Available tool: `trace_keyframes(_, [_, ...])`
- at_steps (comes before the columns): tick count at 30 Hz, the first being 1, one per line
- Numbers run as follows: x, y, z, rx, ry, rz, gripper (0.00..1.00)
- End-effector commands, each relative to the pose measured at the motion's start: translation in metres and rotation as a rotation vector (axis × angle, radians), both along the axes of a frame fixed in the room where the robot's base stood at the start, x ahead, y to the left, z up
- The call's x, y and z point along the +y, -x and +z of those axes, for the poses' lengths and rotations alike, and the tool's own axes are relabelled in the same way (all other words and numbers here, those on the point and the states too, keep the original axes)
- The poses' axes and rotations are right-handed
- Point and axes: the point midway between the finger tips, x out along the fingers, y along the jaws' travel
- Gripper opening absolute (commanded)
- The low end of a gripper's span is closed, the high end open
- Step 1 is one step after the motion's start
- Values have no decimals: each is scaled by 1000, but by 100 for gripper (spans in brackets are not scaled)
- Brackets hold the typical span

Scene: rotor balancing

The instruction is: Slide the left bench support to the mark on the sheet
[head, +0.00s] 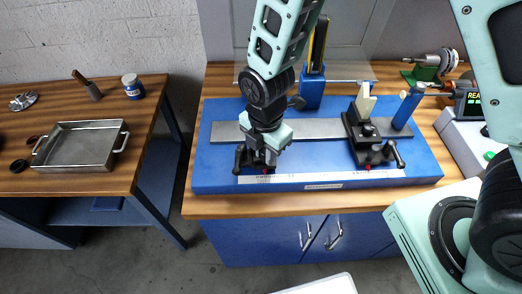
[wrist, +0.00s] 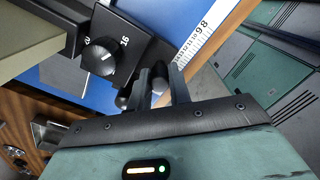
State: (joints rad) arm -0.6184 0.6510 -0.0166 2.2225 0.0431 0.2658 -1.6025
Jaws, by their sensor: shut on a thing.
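The left bench support (head: 241,158) is a black block on the blue balancing bench (head: 215,178), mostly hidden under my arm in the head view. In the wrist view it shows as a black body (wrist: 125,28) with a round knob (wrist: 100,58) and white numbers. My gripper (head: 262,158) is shut on the support at its front side. In the wrist view its fingers (wrist: 160,88) are close together around a dark part; which part is hard to tell. A white scale (wrist: 202,32) runs along the bench's front edge. I cannot make out the sheet or its mark.
The right support (head: 366,130), black with a cream top and a lever, stands farther right on the bench. A metal tray (head: 80,146) lies on the left table. A readout device (head: 468,102) is at the right.

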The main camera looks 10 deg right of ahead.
Motion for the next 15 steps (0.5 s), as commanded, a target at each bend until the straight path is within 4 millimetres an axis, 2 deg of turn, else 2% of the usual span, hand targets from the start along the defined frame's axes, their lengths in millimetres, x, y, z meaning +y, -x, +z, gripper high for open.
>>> trace_keyframes(1, [-10,1,0,3,4,-7,0])
trace_keyframes(4, [-21,3,0,2,4,-6,0])
trace_keyframes(12, [-22,3,0,1,3,-4,0])
trace_keyframes(13, [-21,3,0,1,3,-4,25])
trace_keyframes(15, [-21,3,0,1,3,-4,29])
